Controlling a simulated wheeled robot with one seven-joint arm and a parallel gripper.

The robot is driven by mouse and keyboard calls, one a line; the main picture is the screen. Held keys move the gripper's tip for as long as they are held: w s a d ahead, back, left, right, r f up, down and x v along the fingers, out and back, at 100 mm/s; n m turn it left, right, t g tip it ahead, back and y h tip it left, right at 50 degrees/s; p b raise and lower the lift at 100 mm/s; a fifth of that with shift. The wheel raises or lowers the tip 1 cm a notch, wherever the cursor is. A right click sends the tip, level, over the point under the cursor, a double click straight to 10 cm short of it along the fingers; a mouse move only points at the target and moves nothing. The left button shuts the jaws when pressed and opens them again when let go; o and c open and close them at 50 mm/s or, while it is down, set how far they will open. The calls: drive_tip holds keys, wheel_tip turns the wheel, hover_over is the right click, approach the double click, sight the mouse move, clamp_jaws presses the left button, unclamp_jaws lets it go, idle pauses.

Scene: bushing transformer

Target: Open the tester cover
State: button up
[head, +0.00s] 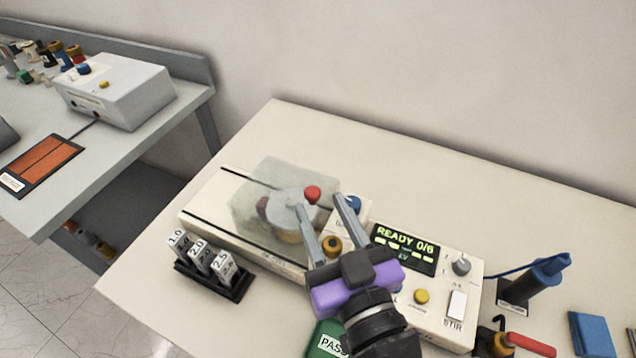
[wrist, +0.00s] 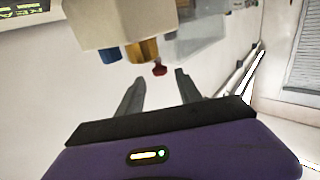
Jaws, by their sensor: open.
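The tester (head: 210,214) is a cream unit on the table, with a display reading READY 0/6. Its cover (head: 262,200) is a translucent box over the left part, and it looks closed. A red knob (head: 312,193) sits by the cover's right side; it also shows in the wrist view (wrist: 159,69). My gripper (head: 318,200) is open and empty, with its fingers pointing toward the red knob. In the wrist view the knob appears beyond and between the fingertips (wrist: 157,75). I cannot tell whether a finger touches it.
A black rack (head: 212,278) with labelled gauges stands in front of the tester. A green PASS item (head: 325,340) lies near my arm. A second bench (head: 150,130) stands at left. The table behind the tester is clear.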

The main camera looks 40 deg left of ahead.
sight(315, 197)
drive_tip(key=p+x, duration=0.1)
drive_tip(key=x, duration=0.3)
drive_tip(key=shift+w+a, duration=0.15)
drive_tip(key=shift+a, duration=0.25)
clamp_jaws()
idle(1.1)
